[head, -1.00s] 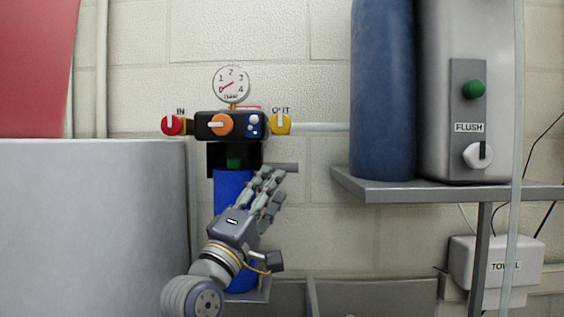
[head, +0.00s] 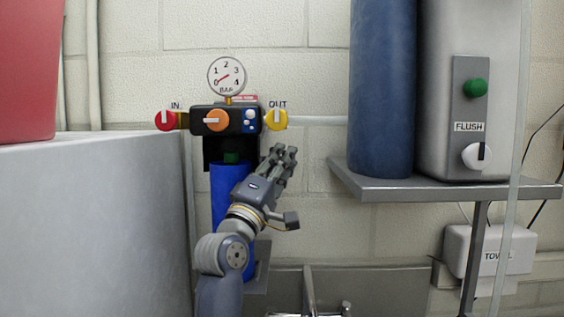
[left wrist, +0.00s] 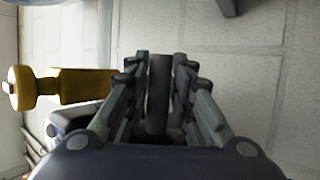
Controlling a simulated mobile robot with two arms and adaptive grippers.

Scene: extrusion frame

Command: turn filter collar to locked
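The filter hangs under the black regulator block, its blue bowl (head: 219,190) partly hidden by my left arm. A black collar section (head: 212,152) with a green patch (head: 231,157) sits above the bowl. My left gripper (head: 283,155) is just right of the collar, fingers pointing up and away. In the left wrist view, a dark bar (left wrist: 158,92), apparently the collar's handle, lies between the fingers, with narrow gaps beside it. The gripper looks open around it. The handle is hidden behind the fingers in the head view. My right gripper is not in view.
Above are the gauge (head: 227,76), orange knob (head: 216,120), red IN valve (head: 167,120) and yellow OUT valve (head: 276,119). The OUT valve is close left in the left wrist view (left wrist: 50,88). A blue cylinder (head: 381,90) stands on a shelf (head: 440,190) at right.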

